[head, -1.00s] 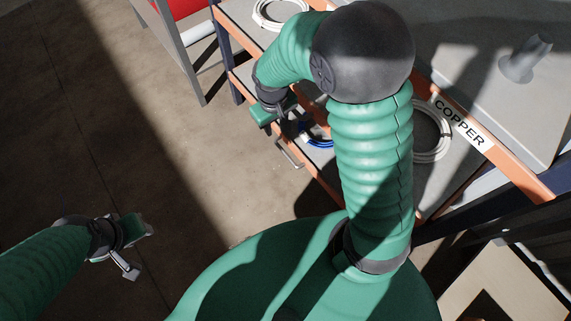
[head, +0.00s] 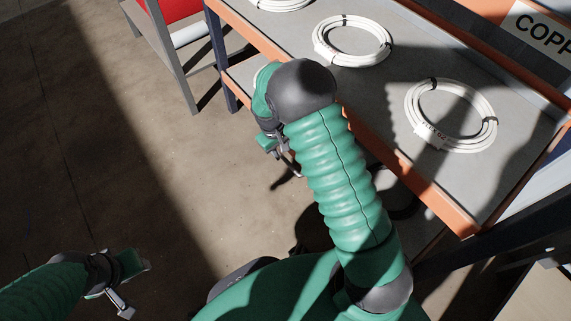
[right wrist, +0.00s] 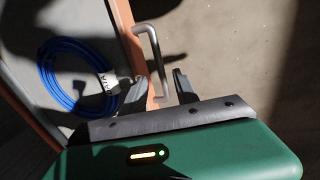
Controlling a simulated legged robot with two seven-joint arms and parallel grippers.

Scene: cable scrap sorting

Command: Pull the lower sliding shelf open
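The lower sliding shelf (head: 243,78) shows only in part in the head view, under the upper shelf and behind my right arm. In the right wrist view its orange front edge (right wrist: 124,28) carries a grey U-shaped handle (right wrist: 153,58). My right gripper (head: 278,150) is at that edge. In the right wrist view its two dark fingers (right wrist: 160,90) are apart, with the handle's near end between them; contact cannot be told. My left gripper (head: 127,285) is over the floor at lower left, away from the rack; its finger gap is unclear.
A blue cable coil (right wrist: 75,75) lies on the lower shelf. A grey stand with a red top (head: 172,10) is at upper left. The floor (head: 110,150) at left is clear.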

